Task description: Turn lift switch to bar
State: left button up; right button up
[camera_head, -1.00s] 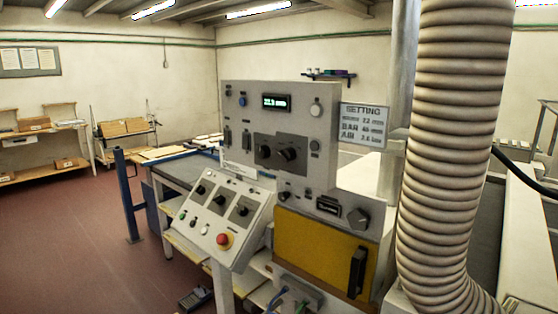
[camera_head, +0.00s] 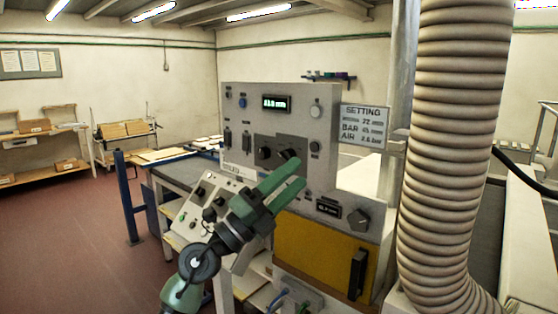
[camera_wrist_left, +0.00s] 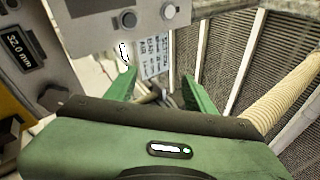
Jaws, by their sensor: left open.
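The grey control panel (camera_head: 235,100) stands upright in the middle of the head view. Two black rotary knobs sit on its dark plate, a left knob (camera_head: 264,153) and a right knob (camera_head: 290,156). Their labels are too small to read, so I cannot tell which is the lift switch. My left gripper (camera_head: 297,174) is open and appears just below the right knob, with no visible grip on it. In the left wrist view the open fingers (camera_wrist_left: 160,90) have nothing clearly between them. A setting sign (camera_head: 364,127) lists BAR and AIR values. My right gripper is out of view.
A sloped console (camera_head: 188,219) with switches is partly behind my left arm. A yellow door (camera_head: 315,252) with a black handle is below the panel. A large ribbed hose (camera_head: 450,150) stands at the right. Open floor (camera_head: 75,240) lies at the left.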

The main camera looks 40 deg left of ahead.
pick_arm(q)
jog(key=w+a+m+g+y, duration=0.2)
jog(key=w+a+m+g, duration=0.1)
jog(key=a, duration=0.1)
jog(key=g+y, duration=0.2)
jog(key=y, duration=0.2)
send_near(282, 158)
jog(key=w, duration=0.2)
jog(key=shift+n, duration=0.4)
jog(key=w+p, duration=0.1)
jog(key=w, duration=0.1)
jog(key=w+d+p, duration=0.1)
jog(key=w, duration=0.1)
jog(key=w+p, duration=0.1)
jog(key=w, duration=0.1)
jog(key=shift+w+d, duration=0.35)
jog(key=shift+f, duration=0.1)
grip_shut()
